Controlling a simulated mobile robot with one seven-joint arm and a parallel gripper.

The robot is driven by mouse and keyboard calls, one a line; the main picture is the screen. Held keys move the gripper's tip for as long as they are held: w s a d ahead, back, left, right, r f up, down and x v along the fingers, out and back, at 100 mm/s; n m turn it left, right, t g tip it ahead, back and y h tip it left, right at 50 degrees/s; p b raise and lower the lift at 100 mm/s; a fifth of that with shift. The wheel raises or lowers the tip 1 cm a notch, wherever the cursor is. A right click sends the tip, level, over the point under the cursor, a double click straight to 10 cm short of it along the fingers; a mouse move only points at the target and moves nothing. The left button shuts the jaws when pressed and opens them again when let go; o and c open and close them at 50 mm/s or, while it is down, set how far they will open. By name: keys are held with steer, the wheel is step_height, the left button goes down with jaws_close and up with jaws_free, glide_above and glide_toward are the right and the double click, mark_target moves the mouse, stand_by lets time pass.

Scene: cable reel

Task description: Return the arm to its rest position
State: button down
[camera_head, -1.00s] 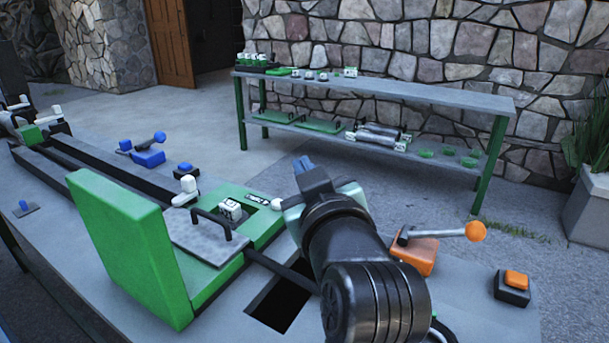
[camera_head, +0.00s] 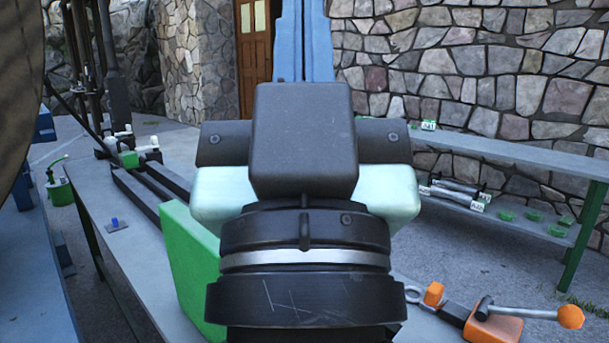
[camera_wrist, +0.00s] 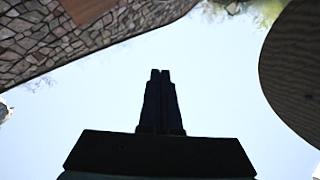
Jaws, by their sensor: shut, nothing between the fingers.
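My gripper (camera_head: 304,40) is raised close in front of the head camera, its blue fingers pointing up and together, with nothing between them. In the wrist view my gripper (camera_wrist: 160,75) shows as a dark outline against the sky, its two fingers side by side. My black and pale wrist fills the middle of the head view and hides much of the workbench (camera_head: 85,190) behind it.
A green upright plate (camera_head: 193,265) stands on the bench, partly hidden. An orange-knobbed lever (camera_head: 500,322) is at lower right. A shelf table (camera_head: 510,152) stands by the stone wall. A large round brown thing (camera_head: 18,70) is at upper left; a similar one (camera_wrist: 298,65) shows in the wrist view.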

step_height(320, 180, up, 24)
steer(key=s+p, duration=0.1)
steer(key=p, duration=2.2)
steer(key=shift+a+f, duration=0.15)
steer(key=shift+a, duration=0.05)
